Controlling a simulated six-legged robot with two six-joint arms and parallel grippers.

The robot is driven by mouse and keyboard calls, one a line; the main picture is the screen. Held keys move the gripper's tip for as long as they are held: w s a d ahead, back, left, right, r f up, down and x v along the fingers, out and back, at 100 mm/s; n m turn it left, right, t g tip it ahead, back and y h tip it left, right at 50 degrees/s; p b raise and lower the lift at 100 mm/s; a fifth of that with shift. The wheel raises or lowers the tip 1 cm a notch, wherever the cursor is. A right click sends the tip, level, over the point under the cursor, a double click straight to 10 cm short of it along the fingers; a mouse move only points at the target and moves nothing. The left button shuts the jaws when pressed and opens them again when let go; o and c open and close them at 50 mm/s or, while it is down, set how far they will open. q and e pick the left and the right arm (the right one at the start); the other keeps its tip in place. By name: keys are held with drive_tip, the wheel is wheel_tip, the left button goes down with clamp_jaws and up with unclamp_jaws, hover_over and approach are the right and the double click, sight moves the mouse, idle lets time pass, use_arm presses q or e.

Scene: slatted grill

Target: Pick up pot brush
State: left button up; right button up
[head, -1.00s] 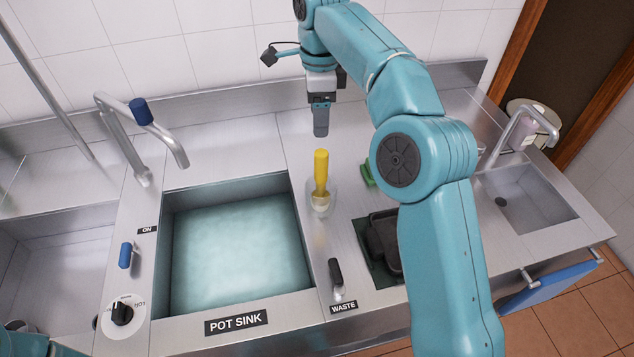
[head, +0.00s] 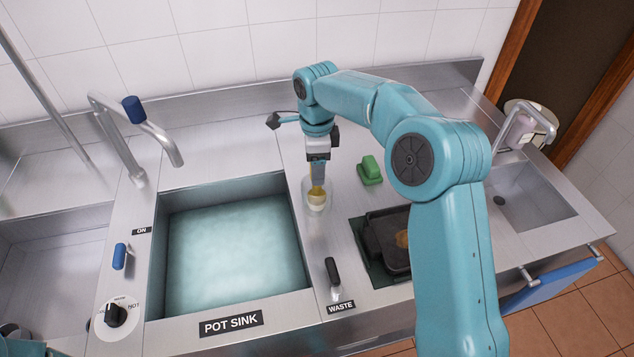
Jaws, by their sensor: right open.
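The pot brush (head: 316,197) has a yellow handle and a pale head. It stands upright in a clear holder on the steel counter, right of the pot sink. My right gripper (head: 317,176) points down at the brush and hides most of the handle. Its jaws are open, and the handle lies at or between its fingers; I cannot tell whether they touch it. Only a small teal part of my left arm shows at the bottom left corner, and its gripper is out of view.
The pot sink (head: 160,270) holds cloudy water. A black lever (head: 333,272) stands in front of the brush. A tap (head: 150,130) rises at the left.

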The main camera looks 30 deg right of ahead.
drive_tip(key=shift+s+a+r, duration=0.15)
drive_tip(key=shift+s+r, duration=0.15)
drive_tip(key=shift+s, duration=0.05)
drive_tip(key=shift+c, duration=0.5)
drive_tip(key=shift+s+a+r, duration=0.1)
drive_tip(key=c, duration=1)
drive_tip(key=shift+w+f, duration=0.2)
drive_tip(key=shift+w, duration=0.05)
use_arm(q)
drive_tip(key=shift+s+a, duration=0.15)
drive_tip(key=shift+s, duration=0.1)
use_arm(e)
drive_tip(key=shift+s, duration=0.15)
